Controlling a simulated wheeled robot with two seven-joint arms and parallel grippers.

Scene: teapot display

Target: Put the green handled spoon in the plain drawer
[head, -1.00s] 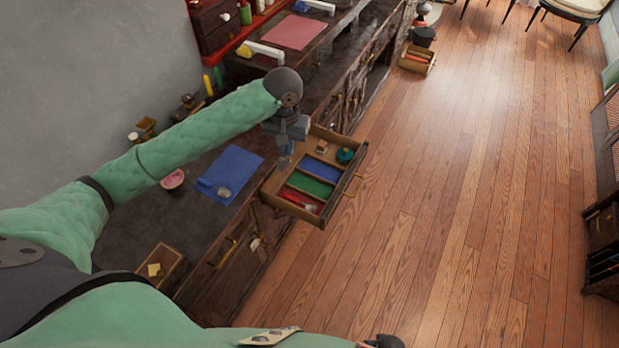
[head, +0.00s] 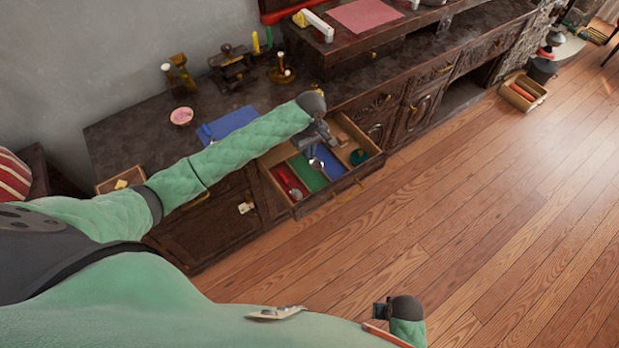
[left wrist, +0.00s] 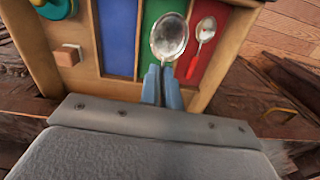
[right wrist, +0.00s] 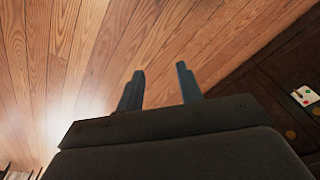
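My left gripper (head: 317,148) is over the open drawer (head: 338,197). Its blue fingers (left wrist: 162,85) are close together on a spoon. The spoon's silver bowl (left wrist: 169,37) sticks out past the fingertips, in front of the green compartment (left wrist: 150,12). The bowl also shows in the head view (head: 316,163). Its handle is hidden by the gripper, so I cannot see its colour. A red handled spoon (left wrist: 204,30) lies in the red compartment (left wrist: 215,55). My right gripper (right wrist: 160,88) is open and empty over the wood floor.
The drawer also has a blue compartment (left wrist: 117,35) and a plain wood part with a small wooden block (left wrist: 67,55) and a teal round thing (head: 358,157). A blue mat (head: 232,121) lies on the counter, partly behind my arm.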

